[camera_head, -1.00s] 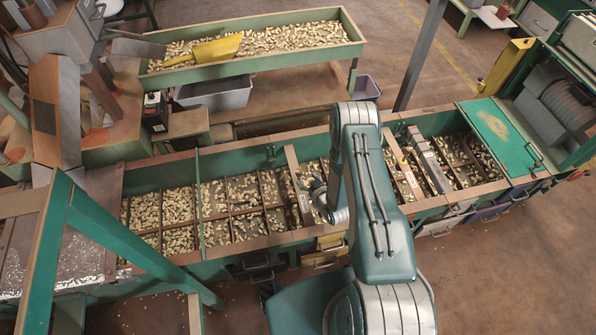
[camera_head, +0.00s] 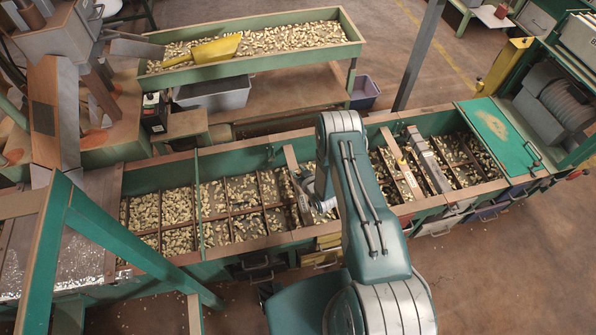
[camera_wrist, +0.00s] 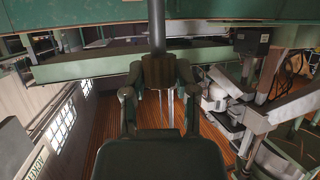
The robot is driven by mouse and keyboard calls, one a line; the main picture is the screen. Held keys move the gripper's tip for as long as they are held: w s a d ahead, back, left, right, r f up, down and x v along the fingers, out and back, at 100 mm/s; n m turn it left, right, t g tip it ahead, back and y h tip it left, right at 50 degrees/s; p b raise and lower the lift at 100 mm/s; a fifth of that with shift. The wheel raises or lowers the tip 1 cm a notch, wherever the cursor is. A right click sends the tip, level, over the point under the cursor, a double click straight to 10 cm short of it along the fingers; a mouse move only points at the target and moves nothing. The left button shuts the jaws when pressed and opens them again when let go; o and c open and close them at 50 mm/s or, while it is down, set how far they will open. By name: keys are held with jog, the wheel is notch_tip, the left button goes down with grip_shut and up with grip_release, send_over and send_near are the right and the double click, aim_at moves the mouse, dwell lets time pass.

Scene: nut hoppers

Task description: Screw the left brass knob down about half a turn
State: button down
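In the wrist view, a dull brown-brass knob (camera_wrist: 158,72) sits between the two fingertips of my gripper (camera_wrist: 159,75), below a dark upright shaft (camera_wrist: 157,25). The fingers flank it on both sides and appear to touch it. Thin pale rods show beneath it. I cannot tell from this view whether it is the left knob. In the head view, my arm hides the gripper and the knob; only part of my wrist shows over the middle of the long green hopper (camera_head: 165,255).
The hopper's compartments hold many nuts. A green lid (camera_head: 492,128) covers its right end, and metal bars (camera_head: 428,165) cross it right of my arm. Behind stands another green trough (camera_head: 255,70) with a yellow scoop (camera_head: 217,50). A green post frame (camera_head: 130,250) stands front left.

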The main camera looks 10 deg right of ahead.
jog(key=shift+m+h, duration=0.3)
jog(key=m+h, duration=0.4)
jog(key=h, duration=0.1)
jog(key=shift+a+m, duration=0.2)
jog(key=shift+m, duration=0.1)
jog(key=m+g+h, duration=0.2)
jog(key=m+h, duration=0.3)
jog(key=h, duration=0.1)
jog(key=shift+w, duration=0.1)
jog(key=m+g+h, duration=0.4)
jog(key=m+g, duration=0.1)
jog(key=m, duration=0.1)
jog(key=shift+m+g+h, duration=0.6)
jog(key=shift+m+g, duration=1.9)
jog(key=shift+g, duration=0.6)
jog(key=shift+d+m+g, duration=0.1)
jog(key=shift+m+g, duration=0.2)
jog(key=shift+g, duration=0.1)
jog(key=shift+r, duration=0.1)
jog(key=shift+c, duration=1.9)
grip_release()
